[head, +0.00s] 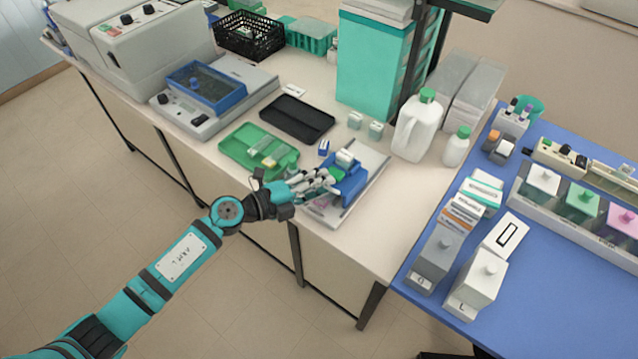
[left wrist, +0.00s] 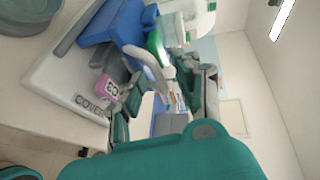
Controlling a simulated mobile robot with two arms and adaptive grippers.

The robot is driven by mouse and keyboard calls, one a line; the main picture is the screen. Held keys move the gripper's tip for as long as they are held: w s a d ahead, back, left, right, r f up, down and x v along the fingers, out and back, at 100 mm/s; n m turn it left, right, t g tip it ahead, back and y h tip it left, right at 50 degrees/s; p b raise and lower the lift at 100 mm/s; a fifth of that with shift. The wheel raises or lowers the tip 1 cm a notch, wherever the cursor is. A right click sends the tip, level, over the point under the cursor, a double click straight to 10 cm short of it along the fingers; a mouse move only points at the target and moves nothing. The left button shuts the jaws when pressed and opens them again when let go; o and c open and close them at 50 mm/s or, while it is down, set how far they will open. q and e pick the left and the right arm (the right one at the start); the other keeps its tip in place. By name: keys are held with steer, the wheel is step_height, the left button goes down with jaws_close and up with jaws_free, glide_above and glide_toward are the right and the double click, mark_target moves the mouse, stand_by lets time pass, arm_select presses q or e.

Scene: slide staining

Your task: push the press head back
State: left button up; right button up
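The press is a blue body (head: 352,186) on a pale flat base (head: 322,214) near the table's front edge. A small white block (head: 345,157) shows at its upper left; I cannot tell for sure whether it is the press head. My left gripper (head: 322,181) reaches in from the left, its fingers over the left side of the blue body and partly hiding it. Contact is unclear. The left wrist view shows the blue part (left wrist: 112,24) and pale base (left wrist: 62,82), marked "COVER", close by. Whether the fingers are open or shut is unclear. My right gripper is out of view.
A green tray (head: 232,143) and black tray (head: 297,137) lie left of the press. A white jug (head: 412,130) and small bottle (head: 456,148) stand behind and right. The blue-topped table (head: 418,277) with dispensers is at right. Some table right of the press is clear.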

mark_target(338, 162)
arm_select(q)
steer(key=shift+c, duration=0.7)
jaws_close()
steer(key=shift+w, duration=0.1)
steer(key=w+d, duration=0.1)
steer(key=w, duration=0.1)
steer(key=w+d, duration=0.2)
steer(key=w, duration=0.1)
steer(key=w+d+b, duration=0.1)
steer(key=w+d, duration=0.1)
steer(key=shift+w+d+f, duration=0.15)
steer(key=shift+o, duration=0.6)
jaws_free()
